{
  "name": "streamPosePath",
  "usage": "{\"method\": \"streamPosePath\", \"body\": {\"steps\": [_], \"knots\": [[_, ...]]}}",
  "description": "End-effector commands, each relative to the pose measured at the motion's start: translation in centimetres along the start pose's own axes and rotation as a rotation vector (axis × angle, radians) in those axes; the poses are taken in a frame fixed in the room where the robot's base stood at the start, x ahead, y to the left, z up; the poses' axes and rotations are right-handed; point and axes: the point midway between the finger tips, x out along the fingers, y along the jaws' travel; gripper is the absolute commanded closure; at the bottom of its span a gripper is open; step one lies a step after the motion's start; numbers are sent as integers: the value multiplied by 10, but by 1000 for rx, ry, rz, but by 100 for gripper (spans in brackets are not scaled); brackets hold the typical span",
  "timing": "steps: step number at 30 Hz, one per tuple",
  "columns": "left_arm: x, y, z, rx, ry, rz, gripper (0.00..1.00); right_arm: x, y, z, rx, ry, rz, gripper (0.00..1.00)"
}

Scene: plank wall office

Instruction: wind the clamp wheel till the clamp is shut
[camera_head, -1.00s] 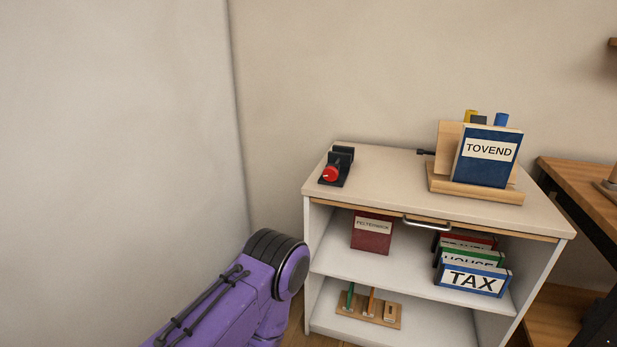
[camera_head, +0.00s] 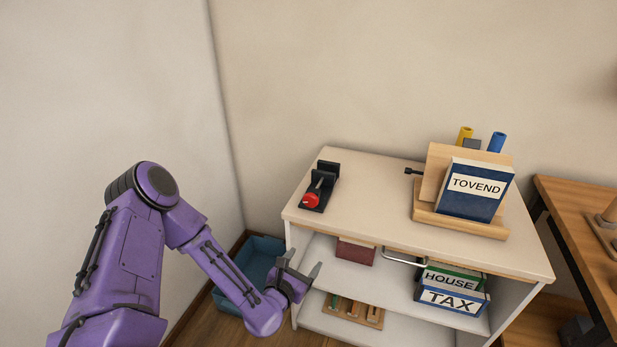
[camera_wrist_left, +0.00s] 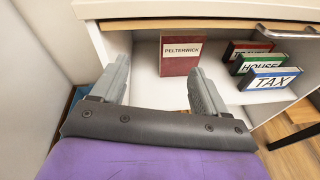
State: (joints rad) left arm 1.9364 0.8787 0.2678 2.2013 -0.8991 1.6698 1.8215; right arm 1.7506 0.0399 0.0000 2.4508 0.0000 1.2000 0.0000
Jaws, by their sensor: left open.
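The clamp (camera_head: 328,175) is a small black vise on the left part of the cabinet top. Its red wheel (camera_head: 311,200) faces the front, with a screw running back to the jaws. A gap shows between the jaws. My left gripper (camera_head: 304,263) is open and empty, in front of the cabinet's left side, below the top and well below the wheel. In the left wrist view its two grey fingers (camera_wrist_left: 158,88) are spread apart, pointing at the cabinet's shelf. The clamp is not in the left wrist view. My right gripper is not in view.
The cabinet top (camera_head: 370,200) is clear between the clamp and a wooden holder (camera_head: 460,222) with a TOVEND book (camera_head: 473,190). A blue bin (camera_head: 258,262) stands left of the cabinet.

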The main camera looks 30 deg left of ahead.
Motion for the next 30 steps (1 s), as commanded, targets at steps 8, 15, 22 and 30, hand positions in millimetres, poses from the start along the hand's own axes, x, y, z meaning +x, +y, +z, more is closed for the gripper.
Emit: {"method": "streamPosePath", "body": {"steps": [8,15,22,30], "knots": [[17,55,84,-480,-240,81,26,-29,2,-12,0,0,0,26],[64,60,93,-478,-237,79,26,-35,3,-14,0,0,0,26],[104,65,100,-477,-235,79,26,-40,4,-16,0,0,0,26],[113,66,101,-480,-234,78,26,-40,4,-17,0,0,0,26]]}}
